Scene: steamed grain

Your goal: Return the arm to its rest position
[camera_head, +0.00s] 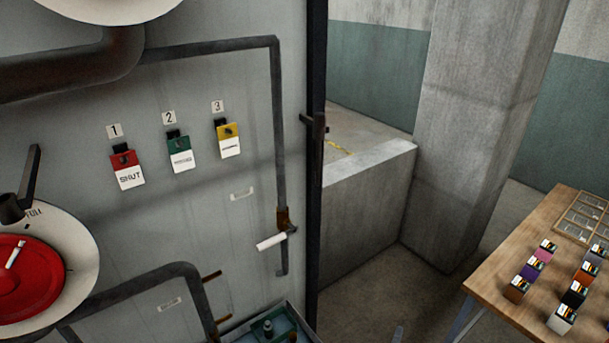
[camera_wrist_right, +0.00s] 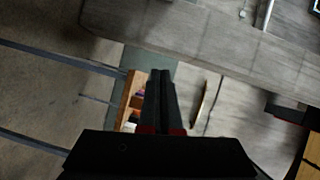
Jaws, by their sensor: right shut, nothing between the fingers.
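My right gripper (camera_wrist_right: 161,74) shows in the right wrist view, its two dark fingers together and nothing between them. It is over the floor, with part of a wooden table behind the fingers. In the head view the right gripper is hard to make out; only a small grey tip shows at the bottom edge, and I cannot tell what it is. My left gripper is not in view.
A grey panel (camera_head: 222,75) with red (camera_head: 127,168), green (camera_head: 180,153) and yellow (camera_head: 228,139) tags, pipes and a red dial (camera_head: 30,280) fills the left. A wooden table (camera_head: 500,260) with several small boxes stands at right. Concrete block (camera_head: 365,200) and pillar (camera_head: 470,130) stand behind. Floor lies between.

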